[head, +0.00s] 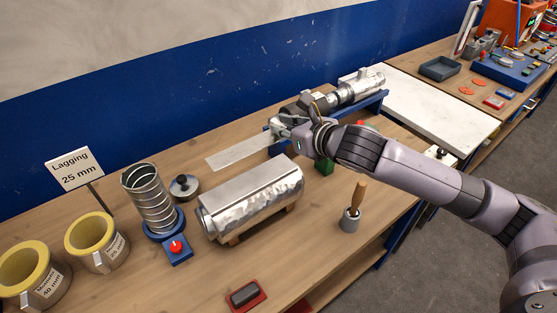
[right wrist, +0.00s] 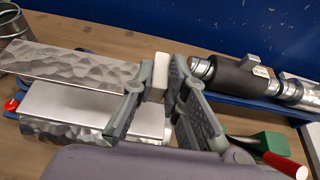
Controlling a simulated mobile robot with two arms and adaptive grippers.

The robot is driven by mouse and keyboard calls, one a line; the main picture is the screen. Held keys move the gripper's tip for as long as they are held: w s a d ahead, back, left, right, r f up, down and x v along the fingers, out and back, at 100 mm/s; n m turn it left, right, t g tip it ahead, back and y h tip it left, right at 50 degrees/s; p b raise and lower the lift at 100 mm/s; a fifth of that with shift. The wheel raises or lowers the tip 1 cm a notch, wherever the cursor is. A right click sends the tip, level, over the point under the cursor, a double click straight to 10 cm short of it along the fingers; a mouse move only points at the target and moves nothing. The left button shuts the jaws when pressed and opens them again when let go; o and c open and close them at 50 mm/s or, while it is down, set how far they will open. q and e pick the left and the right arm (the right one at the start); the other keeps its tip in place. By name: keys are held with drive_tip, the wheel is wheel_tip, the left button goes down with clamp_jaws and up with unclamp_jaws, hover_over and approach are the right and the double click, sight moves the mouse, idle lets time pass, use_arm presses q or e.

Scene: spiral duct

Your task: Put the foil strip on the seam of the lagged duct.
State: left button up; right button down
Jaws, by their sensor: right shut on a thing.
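The foil strip (head: 238,153) is a thin, flat grey band stretching left from my right gripper (head: 280,127), above the table behind the lagged duct. In the right wrist view the strip (right wrist: 75,66) has a crumpled foil face, and my right gripper (right wrist: 160,98) is shut on a white block (right wrist: 157,78) at its end. The lagged duct (head: 252,203) lies on a wooden cradle, with a smooth band along its top and crumpled foil on its side. The duct (right wrist: 85,103) also shows below the strip in the right wrist view; they look apart. My left gripper is out of view.
A blue rack with a metal duct (head: 352,90) stands behind my right gripper. A spiral duct (head: 150,200) and yellow lagging rings (head: 92,240) stand at left. A wooden-handled tool (head: 354,203) stands at right, a red-based block (head: 245,294) in front. Table between them is clear.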

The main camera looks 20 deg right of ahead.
hover_over(282, 171)
wheel_tip(282, 171, down, 6)
drive_tip(key=shift+p, duration=0.3)
drive_tip(key=shift+f, duration=0.6)
wheel_tip(282, 171, down, 3)
drive_tip(key=shift+f, duration=0.15)
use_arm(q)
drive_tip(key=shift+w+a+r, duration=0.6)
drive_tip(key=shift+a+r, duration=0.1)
use_arm(e)
drive_tip(key=shift+f, duration=0.2)
drive_tip(key=shift+f, duration=0.15)
drive_tip(key=c, duration=1.6)
unclamp_jaws()
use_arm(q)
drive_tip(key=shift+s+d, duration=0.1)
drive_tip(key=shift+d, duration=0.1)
